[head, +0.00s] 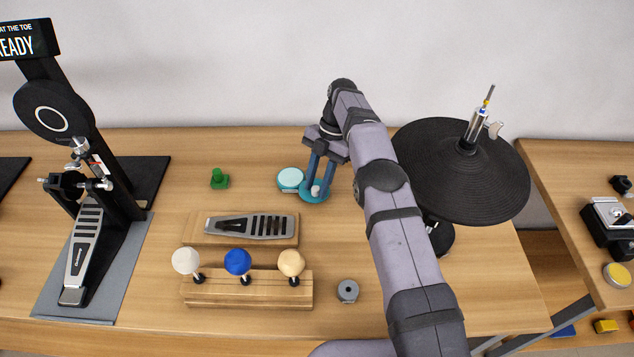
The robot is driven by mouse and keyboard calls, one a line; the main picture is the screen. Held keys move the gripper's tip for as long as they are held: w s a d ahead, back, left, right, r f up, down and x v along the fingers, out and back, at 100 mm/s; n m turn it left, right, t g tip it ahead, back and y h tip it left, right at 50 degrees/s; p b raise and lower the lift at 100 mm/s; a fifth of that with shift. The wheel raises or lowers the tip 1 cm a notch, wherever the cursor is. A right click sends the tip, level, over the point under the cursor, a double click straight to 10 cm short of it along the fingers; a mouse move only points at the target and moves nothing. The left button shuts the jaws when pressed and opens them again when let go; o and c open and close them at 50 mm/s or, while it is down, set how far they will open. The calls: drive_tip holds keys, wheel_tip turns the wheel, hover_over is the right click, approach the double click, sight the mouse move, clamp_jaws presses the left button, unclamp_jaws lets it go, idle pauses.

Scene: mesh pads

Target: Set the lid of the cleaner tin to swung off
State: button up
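The cleaner tin (290,178) is a small round tin on the table, left of my gripper, with a pale mint top face showing in a teal rim. A teal disc (318,198), which looks like its lid, sits beside it on the right, swung out to the side with its edge meeting the tin. My gripper (317,187) points down over this disc. Its two blue fingers stand apart, with a small pale knob showing between their tips. Whether the fingers press on the knob cannot be told.
A green piece (219,179) stands left of the tin. A wooden block with a grey pedal plate (248,226) and a rack (246,291) with white, blue and tan balls lie in front. A black cymbal pad (461,170) is to the right. A bass-drum pedal (85,245) stands left.

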sight(317, 186)
drive_tip(key=shift+o, duration=0.2)
drive_tip(key=shift+r, duration=0.15)
drive_tip(key=shift+r, duration=0.3)
wheel_tip(317, 186, up, 7)
drive_tip(key=p, duration=0.2)
drive_tip(key=shift+p, duration=0.4)
drive_tip(key=shift+r+p, duration=1)
drive_tip(key=shift+r, duration=0.05)
